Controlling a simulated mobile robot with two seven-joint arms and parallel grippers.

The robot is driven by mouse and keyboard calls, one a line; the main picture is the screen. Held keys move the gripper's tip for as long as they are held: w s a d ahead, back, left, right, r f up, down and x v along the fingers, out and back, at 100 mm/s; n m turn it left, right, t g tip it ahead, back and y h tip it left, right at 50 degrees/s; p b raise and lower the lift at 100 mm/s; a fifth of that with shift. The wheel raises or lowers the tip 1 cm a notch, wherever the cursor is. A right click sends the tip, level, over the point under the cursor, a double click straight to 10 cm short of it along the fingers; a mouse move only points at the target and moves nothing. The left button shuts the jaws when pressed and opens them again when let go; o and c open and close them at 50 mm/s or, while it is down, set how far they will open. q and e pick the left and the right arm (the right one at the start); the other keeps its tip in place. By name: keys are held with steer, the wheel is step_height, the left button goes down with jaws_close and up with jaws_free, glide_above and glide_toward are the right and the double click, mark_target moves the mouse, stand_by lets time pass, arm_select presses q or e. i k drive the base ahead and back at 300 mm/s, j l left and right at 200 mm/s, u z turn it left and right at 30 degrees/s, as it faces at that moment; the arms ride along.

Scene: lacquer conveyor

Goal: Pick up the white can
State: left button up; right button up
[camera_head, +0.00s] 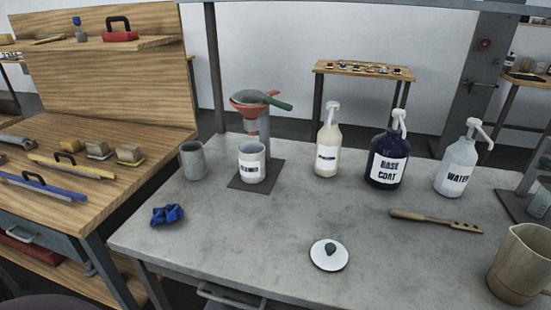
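A white can (252,162) with a dark printed label stands upright on a dark square base plate (256,181) on the grey table. An orange and grey funnel or strainer with a green handle (262,101) is held above it on a stand. A plain grey can (193,160) stands just left of the white can, apart from it. Neither of my grippers shows in the head view.
Three pump bottles stand to the right: a cream one (327,150), a dark BASE COAT one (388,160) and a WATER one (457,165). A blue crumpled cloth (167,215), a white disc (329,262), a wooden paddle (434,222) and a beige jug (520,265) lie around. The table's front middle is mostly clear.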

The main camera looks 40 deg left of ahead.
mark_target(252, 163)
steer(key=u, duration=1.45)
